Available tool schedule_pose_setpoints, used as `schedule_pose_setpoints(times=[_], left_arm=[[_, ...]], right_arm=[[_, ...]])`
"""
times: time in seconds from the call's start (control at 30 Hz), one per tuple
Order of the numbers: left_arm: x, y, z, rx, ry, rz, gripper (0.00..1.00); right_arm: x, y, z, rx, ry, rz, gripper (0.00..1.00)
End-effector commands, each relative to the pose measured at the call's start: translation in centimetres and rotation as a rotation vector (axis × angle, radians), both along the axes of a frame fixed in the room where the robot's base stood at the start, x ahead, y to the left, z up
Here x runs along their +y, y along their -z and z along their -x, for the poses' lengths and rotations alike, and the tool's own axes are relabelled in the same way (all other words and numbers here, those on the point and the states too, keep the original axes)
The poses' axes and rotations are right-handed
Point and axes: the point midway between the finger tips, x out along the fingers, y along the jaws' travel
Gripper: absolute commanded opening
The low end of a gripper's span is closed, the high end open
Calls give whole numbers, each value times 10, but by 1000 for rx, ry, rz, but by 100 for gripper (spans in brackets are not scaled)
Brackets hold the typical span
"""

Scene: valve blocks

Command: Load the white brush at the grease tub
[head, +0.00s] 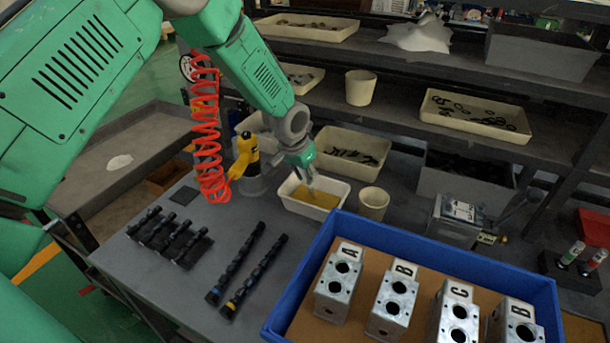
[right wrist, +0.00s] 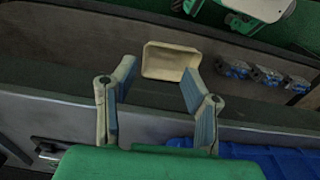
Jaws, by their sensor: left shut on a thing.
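The grease tub (head: 291,203), a cream rectangular tray with yellow-brown grease in it, stands on the grey bench at mid-view. My left gripper (head: 307,169) is right above the tub, pointing down, shut on the white brush (head: 313,186). Only a small pale part of the brush shows below the fingers, over the grease; I cannot tell whether its tip touches the grease. My right gripper (right wrist: 159,98) shows only in the right wrist view, with its two fingers wide apart and nothing between them.
A blue crate (head: 290,292) with several lettered metal valve blocks stands at front right. Black spools (head: 250,268) lie on the bench left of it. A red coiled hose (head: 208,130) hangs left.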

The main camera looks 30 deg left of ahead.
Motion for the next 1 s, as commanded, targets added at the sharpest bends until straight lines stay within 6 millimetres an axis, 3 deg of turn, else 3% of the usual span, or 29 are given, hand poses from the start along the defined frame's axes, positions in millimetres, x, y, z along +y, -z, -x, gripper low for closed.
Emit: schedule_pose_setpoints(times=[0.37, 1.0], left_arm=[[1, -3, 1, 1, 1, 2, 0], [0, -55, 1, 1, 1, 2, 0]], right_arm=[[0, -3, 0, 0, 0, 0, 40], [0, -45, 0, 0, 0, 0, 40]])
